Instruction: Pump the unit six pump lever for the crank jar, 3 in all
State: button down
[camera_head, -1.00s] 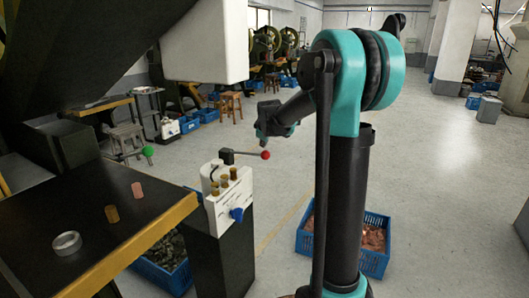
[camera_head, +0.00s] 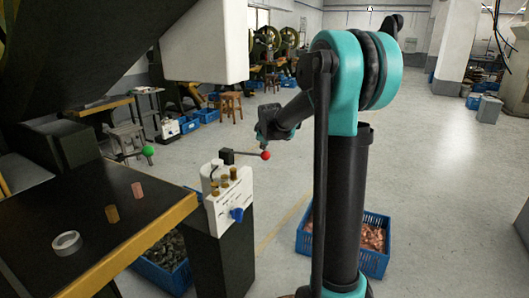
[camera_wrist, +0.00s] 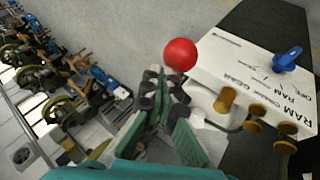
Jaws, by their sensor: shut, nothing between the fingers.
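The white pump unit (camera_head: 228,200) stands on a dark pedestal, with a blue knob (camera_head: 236,214) and several brass caps on it. Its lever is a dark arm (camera_head: 240,154) that ends in a red ball (camera_head: 265,155) and points right. In the wrist view, the unit's face (camera_wrist: 250,75) shows printed labels, including "RAM" and "Gear", and the red ball (camera_wrist: 180,55) is beyond the fingertips. My gripper (camera_wrist: 162,85) is shut and empty. In the head view, my gripper (camera_head: 275,141) hangs just above the ball. I cannot tell whether they touch.
A dark table (camera_head: 95,215) with a yellow edge is at the left, with a metal ring (camera_head: 66,243) and two small coils on it. A second lever with a green ball (camera_head: 148,151) is behind it. Blue crates (camera_head: 373,262) stand on the floor. Open floor lies to the right.

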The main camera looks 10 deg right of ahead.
aim_at(266, 156)
jog(key=shift+s+d+f, duration=0.15)
jog(key=shift+d+f, duration=0.05)
jog(key=shift+f, duration=1.25)
jog(key=shift+s+d+f, duration=0.1)
jog(key=shift+d+f, duration=0.05)
jog(key=shift+f, duration=1.25)
dwell(2.6)
jog(key=shift+r, duration=0.1)
dwell(0.5)
jog(key=shift+w+a+r, duration=0.1)
jog(key=shift+a+r, duration=0.05)
jog(key=shift+r, duration=1)
jog(key=shift+w+a+r, duration=0.1)
jog(key=shift+a+r, duration=0.05)
jog(key=shift+r, duration=1)
jog(key=shift+w+a+r, duration=0.1)
jog(key=shift+a+r, duration=0.05)
jog(key=shift+r, duration=1)
